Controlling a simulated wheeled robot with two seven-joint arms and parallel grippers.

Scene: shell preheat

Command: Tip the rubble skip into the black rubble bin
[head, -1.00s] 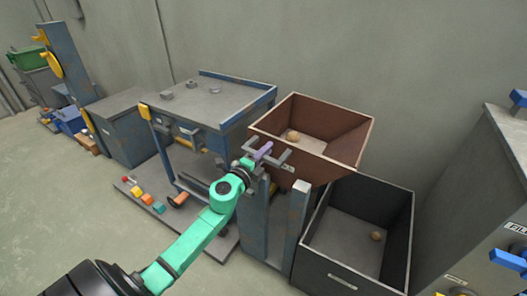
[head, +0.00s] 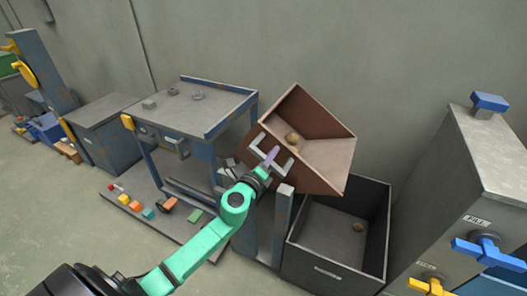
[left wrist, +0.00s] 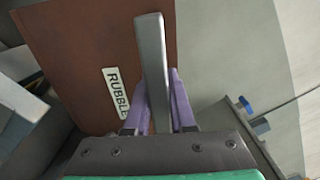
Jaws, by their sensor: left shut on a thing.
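The rubble skip (head: 325,158) is a brown open box on a blue stand, tilted toward the black rubble bin at its right. A tan lump (head: 292,138) lies inside the skip. My left gripper (head: 271,158) is shut on the skip's grey handle; in the left wrist view its purple fingers (left wrist: 160,105) close around the handle bar (left wrist: 151,70), beside the RUBBLE label (left wrist: 116,93). The black rubble bin (head: 330,268) stands open on the floor below the skip's right side, with a tan lump (head: 358,227) inside. My right gripper is not in view.
A blue-grey bench (head: 205,110) with small grey parts stands left of the skip. A low pallet (head: 150,222) with coloured blocks lies on the floor. A grey cabinet (head: 470,190) with blue and yellow handles stands at the right. Open floor lies at the left.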

